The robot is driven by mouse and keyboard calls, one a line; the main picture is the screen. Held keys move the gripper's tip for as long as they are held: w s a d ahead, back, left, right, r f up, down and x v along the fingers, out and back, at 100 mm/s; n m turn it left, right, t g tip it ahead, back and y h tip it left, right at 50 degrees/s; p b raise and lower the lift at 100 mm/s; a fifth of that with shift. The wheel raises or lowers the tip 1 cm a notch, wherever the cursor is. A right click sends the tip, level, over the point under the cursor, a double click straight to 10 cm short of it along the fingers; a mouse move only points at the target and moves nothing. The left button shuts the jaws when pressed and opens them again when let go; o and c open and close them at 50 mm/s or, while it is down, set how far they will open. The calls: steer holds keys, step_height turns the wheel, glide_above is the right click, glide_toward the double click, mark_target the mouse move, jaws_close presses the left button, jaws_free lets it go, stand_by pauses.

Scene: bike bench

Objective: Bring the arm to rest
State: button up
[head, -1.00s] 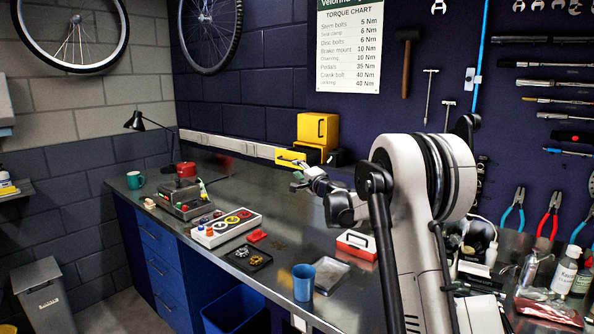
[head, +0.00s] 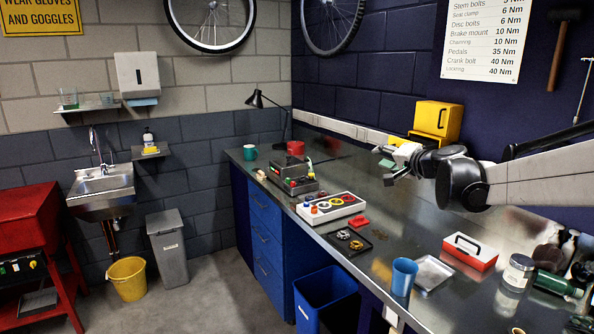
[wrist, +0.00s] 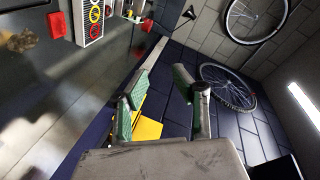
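My gripper (head: 385,160) is raised above the back of the workbench (head: 345,195), left of the yellow cabinet. My arm reaches in from the right edge of the head view. In the wrist view my gripper (wrist: 158,90) has its green-padded fingers spread apart. Nothing is held between them; the wall lies behind the gap. The gripper looks clear of the bench top and touches nothing that I can see.
On the bench are a control box (head: 292,181), a tray of coloured rings (head: 333,207), a dark parts tray (head: 351,241), a blue cup (head: 403,277) and a red-and-white box (head: 470,252). A yellow cabinet (head: 437,120) stands against the wall.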

steer(key=s+a+f+n+g, duration=0.1)
steer(key=s+a+n, duration=0.15)
steer(key=s, duration=0.45)
steer(key=s+a+f+n+g+h, duration=0.1)
steer(key=s+a+f+g, duration=0.15)
steer(key=s, duration=0.45)
steer(key=s+a+f+n+g, duration=0.1)
steer(key=s+a, duration=0.2)
steer(key=s, duration=0.4)
steer(key=s+d+f+n+g+h, duration=0.1)
steer(key=s+f, duration=0.5)
steer(key=s, duration=0.6)
steer(key=s+d+f+n+g+h, duration=0.2)
steer(key=s+f, duration=0.4)
steer(key=s, duration=0.6)
steer(key=shift+s+d+f+h, duration=0.25)
steer(key=shift+s+f+h, duration=0.05)
steer(key=shift+h, duration=0.4)
